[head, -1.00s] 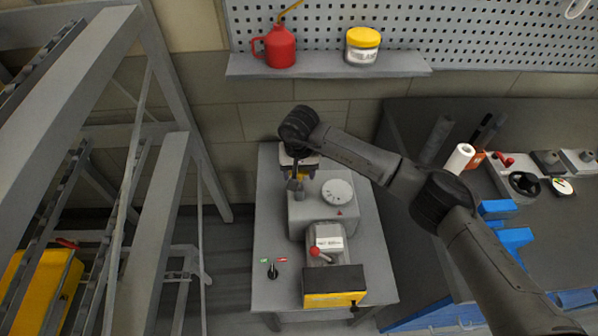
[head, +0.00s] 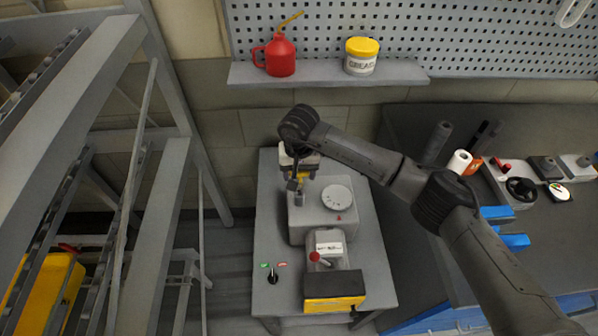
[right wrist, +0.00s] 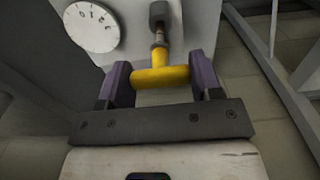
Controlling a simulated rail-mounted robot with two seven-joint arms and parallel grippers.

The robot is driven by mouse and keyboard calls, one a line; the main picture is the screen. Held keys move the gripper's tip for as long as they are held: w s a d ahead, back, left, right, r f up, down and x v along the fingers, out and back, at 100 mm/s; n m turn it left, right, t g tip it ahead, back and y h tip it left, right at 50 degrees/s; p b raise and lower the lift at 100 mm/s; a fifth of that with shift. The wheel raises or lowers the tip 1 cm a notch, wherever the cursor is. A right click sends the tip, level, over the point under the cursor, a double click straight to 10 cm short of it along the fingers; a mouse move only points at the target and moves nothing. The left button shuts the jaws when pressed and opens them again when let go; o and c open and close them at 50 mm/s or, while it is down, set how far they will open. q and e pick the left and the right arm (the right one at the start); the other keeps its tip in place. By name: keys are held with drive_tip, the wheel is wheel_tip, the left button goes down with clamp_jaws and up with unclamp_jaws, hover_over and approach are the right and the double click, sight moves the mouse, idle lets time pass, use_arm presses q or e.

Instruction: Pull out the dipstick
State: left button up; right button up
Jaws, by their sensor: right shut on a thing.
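The dipstick's yellow T-shaped handle (right wrist: 160,77) sits crosswise between the purple-padded fingers of my right gripper (right wrist: 160,85), which is shut on it. A short metallic stem (right wrist: 159,38) runs from the handle to a dark grey tube (right wrist: 159,12) on the machine. How much of the stem is inside the tube is hidden. In the head view my right gripper (head: 297,180) is at the far left end of the grey machine (head: 325,222), with some yellow showing at it. My left gripper is not in view.
A round white dial (head: 337,197) is on the machine's top, close to the gripper. A red-knobbed lever (head: 315,257) and a yellow-black box (head: 334,290) are at the near end. A shelf (head: 330,72) holds a red oil can (head: 280,55) and a grease jar (head: 361,56).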

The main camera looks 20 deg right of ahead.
drive_tip(key=shift+r, duration=0.15)
drive_tip(key=shift+r+p, duration=0.45)
drive_tip(key=shift+r, duration=0.3)
drive_tip(key=shift+r+p, duration=0.5)
drive_tip(key=shift+r, duration=0.65)
